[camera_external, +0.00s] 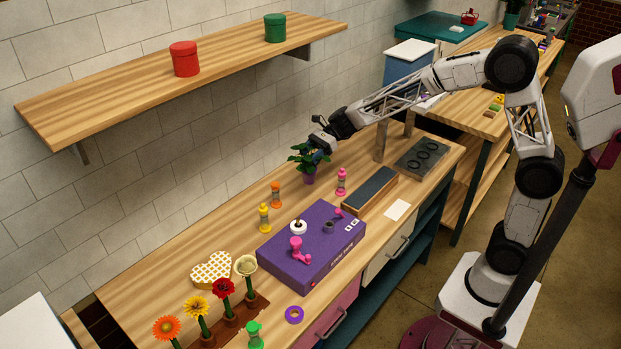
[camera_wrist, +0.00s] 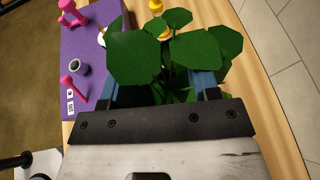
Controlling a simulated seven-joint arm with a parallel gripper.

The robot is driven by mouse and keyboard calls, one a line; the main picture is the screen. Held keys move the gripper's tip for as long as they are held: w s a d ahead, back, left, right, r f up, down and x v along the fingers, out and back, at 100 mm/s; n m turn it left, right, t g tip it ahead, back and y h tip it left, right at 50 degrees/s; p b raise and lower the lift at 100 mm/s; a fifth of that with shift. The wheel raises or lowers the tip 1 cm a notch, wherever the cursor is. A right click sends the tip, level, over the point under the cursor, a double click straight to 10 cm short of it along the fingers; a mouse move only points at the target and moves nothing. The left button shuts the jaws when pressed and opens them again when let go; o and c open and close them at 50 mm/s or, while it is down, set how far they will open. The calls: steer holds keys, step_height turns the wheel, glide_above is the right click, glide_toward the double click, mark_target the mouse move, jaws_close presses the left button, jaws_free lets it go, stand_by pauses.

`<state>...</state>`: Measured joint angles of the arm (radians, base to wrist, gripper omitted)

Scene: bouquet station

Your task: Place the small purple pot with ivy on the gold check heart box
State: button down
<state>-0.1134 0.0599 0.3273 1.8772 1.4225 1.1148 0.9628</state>
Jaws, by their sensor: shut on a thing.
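The small purple pot (camera_external: 309,177) with green ivy (camera_external: 299,157) is at the back of the wooden counter, near the tiled wall. My gripper (camera_external: 321,152) is at the ivy from above and shut on the potted plant. In the wrist view the ivy leaves (camera_wrist: 170,50) spread between and over my fingers and hide the pot and the grip itself. I cannot tell whether the pot touches the counter. The gold check heart box (camera_external: 212,271) lies at the front left of the counter, behind the row of flowers, well apart from my gripper.
A purple box (camera_external: 312,246) with pink and white parts on top stands mid-counter. Yellow (camera_external: 264,217), orange (camera_external: 276,195) and pink (camera_external: 341,181) bottles stand around it. Several flowers in a wooden rack (camera_external: 232,322) stand beside the heart box. A shelf (camera_external: 120,90) overhangs the wall side.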

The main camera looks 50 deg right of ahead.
steer(key=s+a, duration=0.4)
steer(key=a, duration=0.8)
steer(key=s+a+n+g, duration=0.1)
steer(key=s+a, duration=0.3)
steer(key=a, duration=0.8)
steer(key=s+a+g, duration=0.1)
steer(key=s+a, duration=0.4)
steer(key=a, duration=0.8)
steer(key=shift+n, duration=0.4)
steer(key=w+a+f, duration=0.1)
steer(key=w+a, duration=1)
steer(key=shift+w+f, duration=0.2)
steer(key=shift+f, duration=0.2)
steer(key=shift+f, duration=1.8)
